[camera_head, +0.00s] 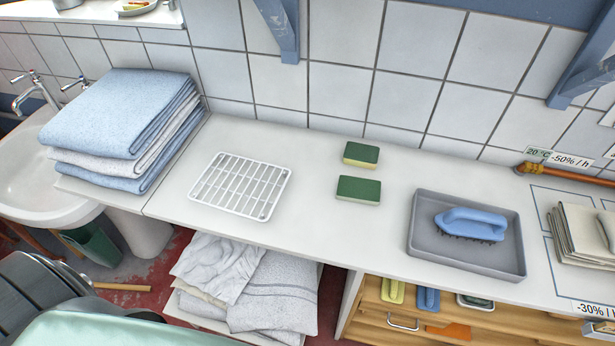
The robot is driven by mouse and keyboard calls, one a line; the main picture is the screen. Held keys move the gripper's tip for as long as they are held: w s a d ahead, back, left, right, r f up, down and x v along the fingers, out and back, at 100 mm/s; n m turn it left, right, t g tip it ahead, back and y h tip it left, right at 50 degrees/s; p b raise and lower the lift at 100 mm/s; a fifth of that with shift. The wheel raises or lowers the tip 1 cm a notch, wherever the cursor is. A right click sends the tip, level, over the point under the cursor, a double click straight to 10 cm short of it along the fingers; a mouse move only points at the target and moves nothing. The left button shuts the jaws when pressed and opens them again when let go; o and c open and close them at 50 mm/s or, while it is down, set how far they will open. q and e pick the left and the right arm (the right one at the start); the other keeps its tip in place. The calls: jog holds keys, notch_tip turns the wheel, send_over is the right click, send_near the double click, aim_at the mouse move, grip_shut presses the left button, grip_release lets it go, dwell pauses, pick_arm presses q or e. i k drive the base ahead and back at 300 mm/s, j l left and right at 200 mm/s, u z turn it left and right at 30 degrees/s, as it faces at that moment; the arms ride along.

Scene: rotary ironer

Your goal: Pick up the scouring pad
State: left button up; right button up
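Two pads with green tops lie flat on the white counter (320,228), right of its middle. The farther pad (361,152) has a yellow lower layer and lies near the tiled wall. The nearer pad (358,188) has a pale cream lower layer and lies just in front of it, with a small gap between them. I cannot tell which of the two is the scouring pad. Neither of my grippers is in view, and nothing touches the pads.
A white wire rack (240,185) lies left of the pads. A grey tray (422,236) with a blue-handled brush (470,225) stands to the right. Folded towels (120,125) are stacked at the left. The counter around the pads is clear. Wall brackets (283,30) hang above.

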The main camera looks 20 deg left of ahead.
aim_at(352, 190)
jog(key=u, duration=0.25)
jog(key=z, duration=2.3)
jog(key=u, duration=1.85)
jog(key=k+j+z, duration=0.2)
jog(key=j+z, duration=0.2)
jog(key=k+j+z, duration=0.25)
jog(key=j+z, duration=0.15)
jog(key=k+j+z, duration=0.4)
jog(key=i, duration=0.1)
